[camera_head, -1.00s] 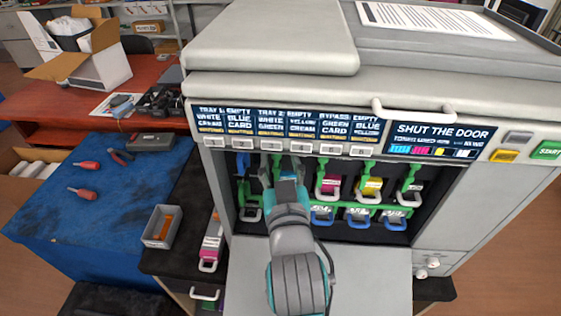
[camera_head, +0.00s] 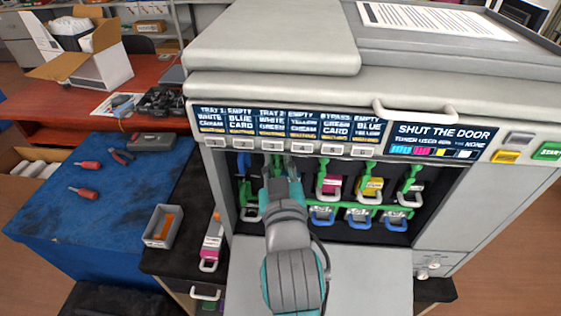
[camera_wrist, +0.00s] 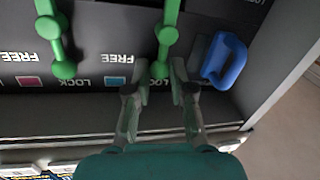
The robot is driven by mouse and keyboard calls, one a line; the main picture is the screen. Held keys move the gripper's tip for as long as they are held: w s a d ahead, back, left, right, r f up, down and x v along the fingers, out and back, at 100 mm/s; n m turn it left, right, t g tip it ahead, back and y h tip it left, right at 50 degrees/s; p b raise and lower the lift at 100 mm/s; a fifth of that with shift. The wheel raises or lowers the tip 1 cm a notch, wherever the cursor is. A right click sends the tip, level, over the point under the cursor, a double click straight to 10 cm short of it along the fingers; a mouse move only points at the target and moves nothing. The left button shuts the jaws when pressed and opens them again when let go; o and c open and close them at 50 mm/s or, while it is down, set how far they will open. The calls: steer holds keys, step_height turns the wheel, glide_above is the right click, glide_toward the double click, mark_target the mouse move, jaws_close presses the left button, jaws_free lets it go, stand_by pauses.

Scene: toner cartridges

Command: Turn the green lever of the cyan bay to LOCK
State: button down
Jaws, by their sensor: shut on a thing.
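The cyan bay's green lever (camera_wrist: 166,38) hangs near the middle of the wrist view, beside a cyan swatch (camera_wrist: 115,82) and the word FREE. Its rounded end lies between the fingertips of my gripper (camera_wrist: 160,92), which is shut on it. A second green lever (camera_wrist: 54,38), beside a magenta swatch (camera_wrist: 29,81), is apart from my gripper. In the head view my wrist hides most of the cyan bay, and only bits of green show around the fingers.
A blue handle (camera_wrist: 226,60) stands close beside the gripped lever. Other bays hold a magenta-marked cartridge (camera_head: 329,187) and a yellow-marked one (camera_head: 370,188). The open door (camera_head: 370,285) lies below my arm. The display panel (camera_head: 440,139) reads SHUT THE DOOR.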

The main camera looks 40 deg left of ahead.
steer(key=c, duration=1)
jaws_free()
steer(key=shift+v, duration=3.8)
steer(key=shift+f, duration=0.1)
